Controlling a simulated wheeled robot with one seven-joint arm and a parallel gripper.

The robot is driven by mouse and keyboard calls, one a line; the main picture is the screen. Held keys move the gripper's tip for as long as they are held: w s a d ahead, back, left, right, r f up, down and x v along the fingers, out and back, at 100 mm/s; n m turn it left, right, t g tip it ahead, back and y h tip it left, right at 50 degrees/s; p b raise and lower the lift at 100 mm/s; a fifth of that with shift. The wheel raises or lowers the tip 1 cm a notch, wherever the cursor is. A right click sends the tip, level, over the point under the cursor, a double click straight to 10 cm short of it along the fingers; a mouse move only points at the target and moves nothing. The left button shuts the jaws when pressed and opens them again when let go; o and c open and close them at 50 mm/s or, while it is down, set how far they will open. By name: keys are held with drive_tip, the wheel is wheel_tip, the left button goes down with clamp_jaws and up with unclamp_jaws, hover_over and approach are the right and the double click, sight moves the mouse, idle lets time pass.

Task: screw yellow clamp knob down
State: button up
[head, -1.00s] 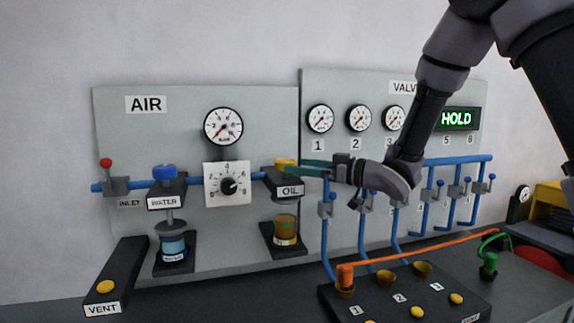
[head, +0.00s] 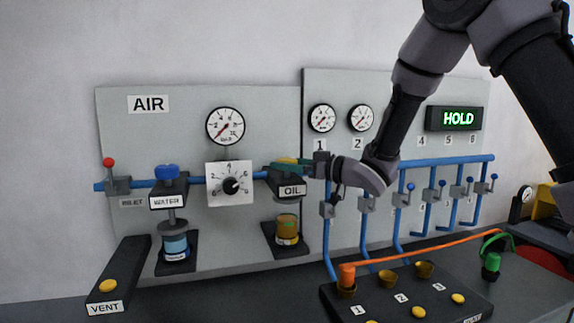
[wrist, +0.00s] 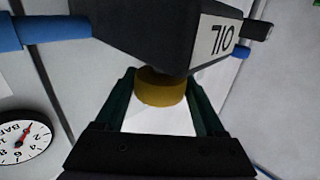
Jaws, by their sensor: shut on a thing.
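The yellow clamp knob (head: 289,160) sits on top of the dark block labelled OIL (head: 291,181). In the wrist view the same knob (wrist: 160,88) is a short yellow cylinder between my two green fingers, against the dark OIL block (wrist: 165,35), whose label appears upside down. My gripper (head: 287,166) reaches in from the right in the head view, with its fingers at the knob. It is shut on the knob, as it also shows in the wrist view (wrist: 160,95). The fingers partly hide the knob in the head view.
The amber OIL bowl (head: 287,230) is below the block. Blue valve pipes (head: 363,235) are to the right, with an orange hose (head: 420,249) below them.

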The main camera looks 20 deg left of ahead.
drive_tip(key=shift+m+t, duration=0.3)
drive_tip(key=shift+t, duration=0.2)
